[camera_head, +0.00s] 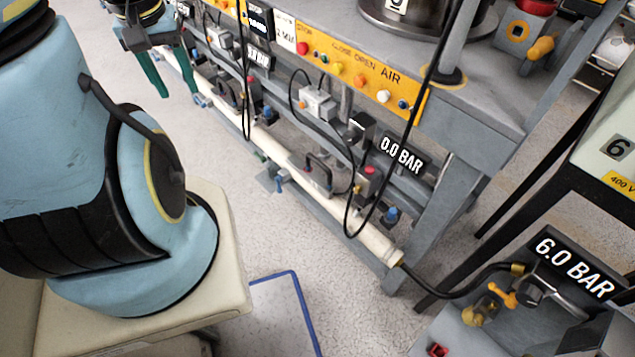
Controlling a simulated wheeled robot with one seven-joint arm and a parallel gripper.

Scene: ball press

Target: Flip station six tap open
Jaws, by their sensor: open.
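My gripper (178,91) is at the upper left, its two green fingers pointing down and apart, with nothing between them. A white pipe (300,180) runs along the low side of the grey press frame. My gripper is well away from the near-end tap. No station number shows clearly beside these taps, so I cannot tell which is station six. Whether their handles are open or closed is too small to tell.
A yellow button panel (350,67) lies along the frame's edge. Black hoses (437,80) hang in front of it. A 6.0 BAR unit (572,268) with an orange handle stands at lower right, below a cabinet marked 6 (610,145). Speckled floor (250,235) is clear in the middle.

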